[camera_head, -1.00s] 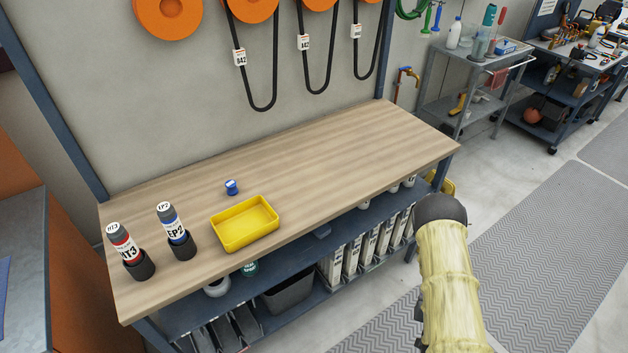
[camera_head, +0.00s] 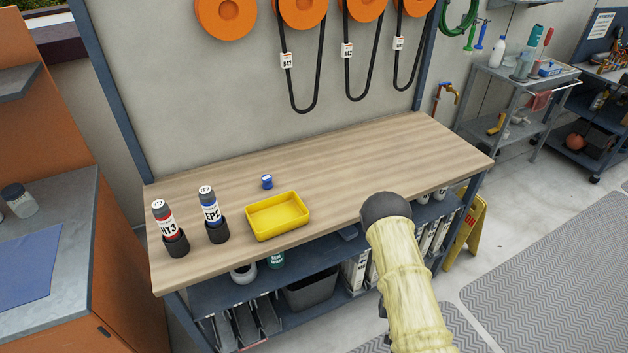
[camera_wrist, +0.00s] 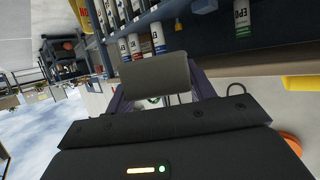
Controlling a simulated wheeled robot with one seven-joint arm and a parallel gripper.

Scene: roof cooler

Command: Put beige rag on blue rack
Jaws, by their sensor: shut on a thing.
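My gripper (camera_wrist: 158,92) shows in the wrist view, shut on a flat grey-beige piece (camera_wrist: 155,72), which looks like the beige rag, shaded. It sticks out past the fingers. In the head view my sleeved arm shows at the lower right, but the gripper and rag are hidden. No rack is clearly marked as the task's. A dark blue shelf (camera_head: 213,294) runs under the wooden workbench (camera_head: 330,160), and a blue shelved cart (camera_head: 602,172) stands at the far right. Blue shelving with bottles also shows in the wrist view (camera_wrist: 150,17), apart from the rag.
A yellow tray (camera_head: 277,216), a small blue-capped jar (camera_head: 267,181) and two labelled bottles in black holders (camera_head: 169,234) (camera_head: 212,215) stand on the workbench. A yellow floor sign (camera_head: 470,228) stands by its right end. A grey cart (camera_head: 515,100) stands beyond.

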